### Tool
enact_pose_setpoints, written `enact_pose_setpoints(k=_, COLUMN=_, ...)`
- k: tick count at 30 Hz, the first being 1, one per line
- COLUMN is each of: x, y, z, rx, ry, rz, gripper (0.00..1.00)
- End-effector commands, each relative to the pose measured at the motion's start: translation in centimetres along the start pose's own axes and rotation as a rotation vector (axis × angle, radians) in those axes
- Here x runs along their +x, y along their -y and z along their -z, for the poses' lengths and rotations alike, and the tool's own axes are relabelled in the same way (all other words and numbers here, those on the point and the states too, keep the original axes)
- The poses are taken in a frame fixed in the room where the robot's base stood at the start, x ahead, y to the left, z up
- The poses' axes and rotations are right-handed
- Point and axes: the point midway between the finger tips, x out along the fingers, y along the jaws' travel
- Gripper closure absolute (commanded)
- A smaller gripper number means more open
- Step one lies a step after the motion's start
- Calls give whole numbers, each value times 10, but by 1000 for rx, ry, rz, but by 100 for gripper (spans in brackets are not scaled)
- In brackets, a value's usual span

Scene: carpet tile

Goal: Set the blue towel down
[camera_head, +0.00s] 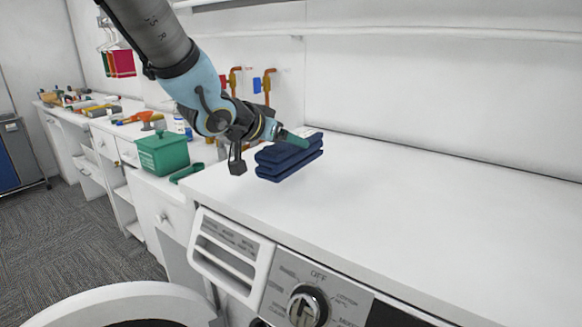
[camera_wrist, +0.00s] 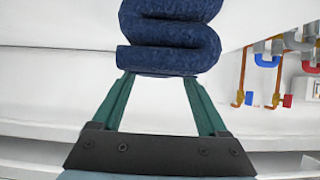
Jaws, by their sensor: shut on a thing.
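The blue towel (camera_head: 289,157) is folded in layers and sits at the white top of the washing machine (camera_head: 400,215), toward its back left. In the head view I cannot tell whether its underside touches the surface. My gripper (camera_head: 300,141) reaches it from the upper left and is shut on the towel's near end. In the wrist view the towel (camera_wrist: 170,38) shows as a dark blue S-shaped fold beyond the two green fingers of my gripper (camera_wrist: 160,80). The fingertips meet the towel's lower edge, and the far part of the towel is cut off by the frame.
A green box (camera_head: 163,153) stands on the counter to the left, with a green item (camera_head: 187,172) beside it. Pipes with red and blue valves (camera_head: 262,82) are on the back wall. An open round door (camera_head: 130,303) is at the front. The machine top right of the towel is clear.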

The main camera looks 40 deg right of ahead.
Motion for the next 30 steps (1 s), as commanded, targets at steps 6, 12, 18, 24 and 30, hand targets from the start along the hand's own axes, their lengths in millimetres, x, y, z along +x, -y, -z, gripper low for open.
enact_pose_setpoints(k=6, x=11, y=-1, z=-19, rx=0, ry=1, rz=-1, gripper=100)
enact_pose_setpoints(k=12, x=23, y=-1, z=-42, rx=0, ry=0, rz=-1, gripper=100)
enact_pose_setpoints(k=18, x=25, y=0, z=-44, rx=1, ry=-4, rz=1, gripper=100)
enact_pose_setpoints(k=24, x=26, y=0, z=-48, rx=0, ry=-3, rz=1, gripper=100)
enact_pose_setpoints(k=30, x=26, y=0, z=-48, rx=0, ry=-2, rz=0, gripper=6)
